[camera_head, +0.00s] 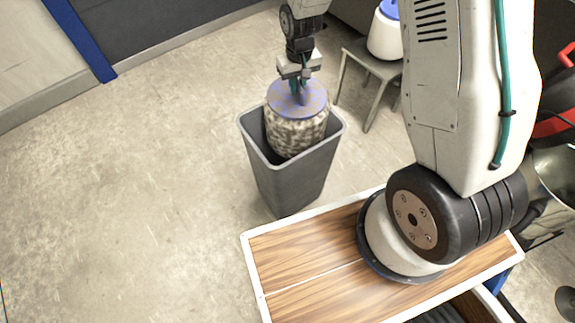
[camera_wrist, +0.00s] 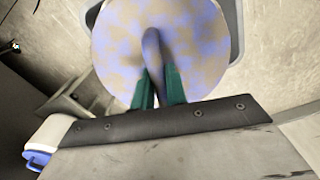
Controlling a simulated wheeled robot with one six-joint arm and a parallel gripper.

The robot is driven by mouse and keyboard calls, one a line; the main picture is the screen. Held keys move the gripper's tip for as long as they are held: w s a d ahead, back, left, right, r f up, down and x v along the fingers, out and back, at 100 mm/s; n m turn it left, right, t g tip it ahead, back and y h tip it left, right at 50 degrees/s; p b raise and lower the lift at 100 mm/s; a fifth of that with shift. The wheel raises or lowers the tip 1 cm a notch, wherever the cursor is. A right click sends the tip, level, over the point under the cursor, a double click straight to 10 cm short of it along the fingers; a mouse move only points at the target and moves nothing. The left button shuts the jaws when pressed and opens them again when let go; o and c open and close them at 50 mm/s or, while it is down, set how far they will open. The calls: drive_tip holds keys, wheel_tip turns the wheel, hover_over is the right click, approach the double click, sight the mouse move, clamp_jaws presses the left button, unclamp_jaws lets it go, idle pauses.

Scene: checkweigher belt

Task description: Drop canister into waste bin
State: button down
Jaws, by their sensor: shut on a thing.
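The canister (camera_head: 296,132) is a mottled grey-and-cream cylinder with a blue-and-tan patterned lid (camera_head: 284,99). My gripper (camera_head: 299,88) is shut on the knob on top of the lid and holds the canister upright. In the wrist view the round lid (camera_wrist: 110,45) fills the upper middle, and the gripper's green fingers (camera_wrist: 158,85) close on its dark knob. The grey waste bin (camera_head: 290,183) stands on the floor. The canister's lower part is inside the bin's mouth and its top is above the rim. Its underside is hidden by the bin's front wall.
A grey stool (camera_head: 368,65) stands right of the bin, with a white container with a blue top (camera_head: 386,35) on it. My arm's base is on a wood-topped surface (camera_head: 305,260) in front of the bin. The floor (camera_head: 130,190) to the left is clear.

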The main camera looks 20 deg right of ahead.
drive_tip(key=shift+f, duration=0.1)
drive_tip(key=c, duration=1.3)
unclamp_jaws()
drive_tip(key=shift+c, duration=0.2)
wheel_tip(320, 180, up, 8)
drive_tip(key=shift+f, duration=0.1)
